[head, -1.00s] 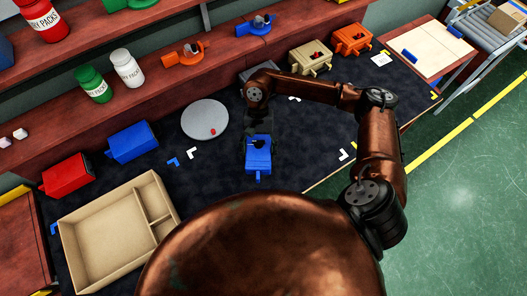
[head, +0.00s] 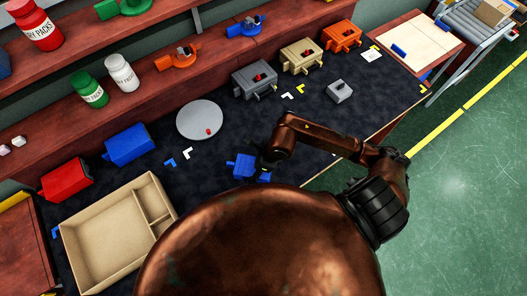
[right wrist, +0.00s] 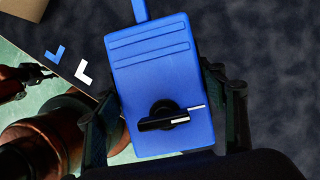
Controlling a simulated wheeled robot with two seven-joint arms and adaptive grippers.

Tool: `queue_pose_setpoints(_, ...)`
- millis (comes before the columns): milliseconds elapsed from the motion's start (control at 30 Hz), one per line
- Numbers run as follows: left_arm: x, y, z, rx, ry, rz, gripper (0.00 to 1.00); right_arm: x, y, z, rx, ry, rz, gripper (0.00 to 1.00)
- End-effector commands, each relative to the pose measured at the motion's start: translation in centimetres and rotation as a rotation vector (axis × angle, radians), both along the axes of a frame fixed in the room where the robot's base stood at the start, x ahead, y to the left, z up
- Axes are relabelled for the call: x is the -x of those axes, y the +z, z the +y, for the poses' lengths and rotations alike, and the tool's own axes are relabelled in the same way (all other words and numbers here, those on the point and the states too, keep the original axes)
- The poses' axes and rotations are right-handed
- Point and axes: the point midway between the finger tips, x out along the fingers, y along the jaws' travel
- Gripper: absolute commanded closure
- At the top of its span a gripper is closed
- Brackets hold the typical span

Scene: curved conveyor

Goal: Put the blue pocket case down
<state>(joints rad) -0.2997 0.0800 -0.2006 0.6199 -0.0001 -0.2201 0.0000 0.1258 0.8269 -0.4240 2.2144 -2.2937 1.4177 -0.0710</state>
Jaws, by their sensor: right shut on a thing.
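The blue pocket case (head: 243,165) is in my right gripper (head: 263,166), over the near part of the dark mat (head: 235,130). In the right wrist view, the blue pocket case (right wrist: 150,70) has a black knob and ridged lines on its face. The fingers of my right gripper (right wrist: 168,112) are on its two sides. I cannot tell whether the case touches the mat. My left gripper does not show.
A tan divided tray (head: 103,235) stands at the left, with red (head: 66,180) and blue (head: 130,145) boxes behind it. A grey disc (head: 199,121) lies mid-mat. Grey (head: 255,80), tan (head: 301,57) and orange (head: 342,36) boxes stand at the back. White and blue corner marks lie near the disc.

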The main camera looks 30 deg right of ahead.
Motion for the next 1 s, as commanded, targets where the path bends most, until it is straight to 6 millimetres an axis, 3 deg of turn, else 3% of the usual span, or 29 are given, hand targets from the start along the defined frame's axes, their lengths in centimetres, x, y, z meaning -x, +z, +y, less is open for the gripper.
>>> queue_pose_setpoints(367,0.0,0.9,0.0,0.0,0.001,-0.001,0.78,-5.2,-3.8,-6.9,0.0,-0.007,0.004,0.63)
queue_pose_setpoints(500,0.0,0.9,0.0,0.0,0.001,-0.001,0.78,-6.5,-6.6,-8.4,-0.001,-0.005,0.004,0.63)
queue_pose_setpoints(867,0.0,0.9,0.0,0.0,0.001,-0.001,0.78,-8.1,-9.7,-10.4,0.0,-0.002,0.003,0.63)
queue_pose_setpoints(1000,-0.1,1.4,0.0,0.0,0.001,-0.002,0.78,-8.0,-11.7,-10.3,-0.003,-0.002,0.004,0.63)
